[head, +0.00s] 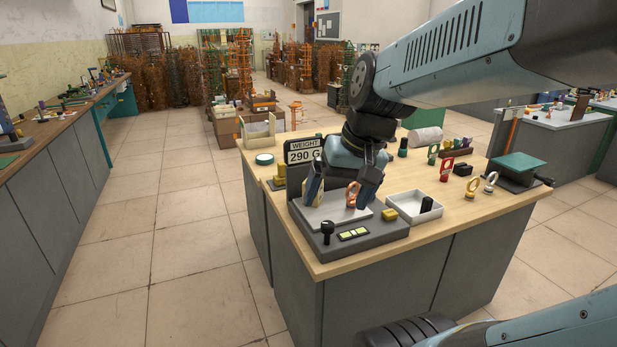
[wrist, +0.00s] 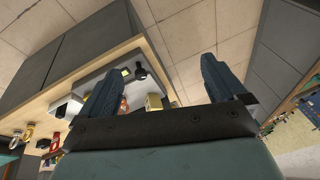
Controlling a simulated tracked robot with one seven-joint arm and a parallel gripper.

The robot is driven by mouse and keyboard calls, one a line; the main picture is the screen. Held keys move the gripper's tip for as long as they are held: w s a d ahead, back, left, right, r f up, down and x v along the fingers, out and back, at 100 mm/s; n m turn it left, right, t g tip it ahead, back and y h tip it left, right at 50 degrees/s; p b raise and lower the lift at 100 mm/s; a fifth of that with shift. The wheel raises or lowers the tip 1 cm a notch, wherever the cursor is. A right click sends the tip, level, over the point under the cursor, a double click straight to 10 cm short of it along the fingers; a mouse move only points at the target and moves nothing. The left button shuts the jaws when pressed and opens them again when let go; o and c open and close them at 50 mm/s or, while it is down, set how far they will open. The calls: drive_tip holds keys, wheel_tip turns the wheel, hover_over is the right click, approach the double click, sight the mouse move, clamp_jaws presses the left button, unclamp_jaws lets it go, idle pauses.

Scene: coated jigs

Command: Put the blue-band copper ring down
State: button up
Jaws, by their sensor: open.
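An orange-copper ring (head: 352,195) stands upright on the pale plate (head: 328,216) of the weighing scale, and its band colour is too small to tell. My gripper (head: 343,192) is open above the plate, one finger on each side. The ring is beside the right finger, apart or touching I cannot tell. A tan-yellow piece (head: 318,187) is by the left finger. In the wrist view my gripper (wrist: 165,80) is spread wide; the ring (wrist: 123,105) is partly hidden by the left finger, and the tan piece (wrist: 153,102) shows between the fingers.
The scale display (head: 304,152) reads 290 G. Red (head: 447,168) and pale rings (head: 490,182) stand farther right. The wooden tabletop (head: 450,212) has clear room at front right.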

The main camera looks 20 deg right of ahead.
drive_tip(key=r+t, duration=0.1)
drive_tip(key=s+r+n+h, duration=0.1)
drive_tip(key=s+r+n+t+h, duration=0.1)
drive_tip(key=shift+a+r+t, duration=0.1)
drive_tip(key=shift+r+t, duration=0.2)
drive_tip(key=shift+r, duration=0.05)
idle(2.2)
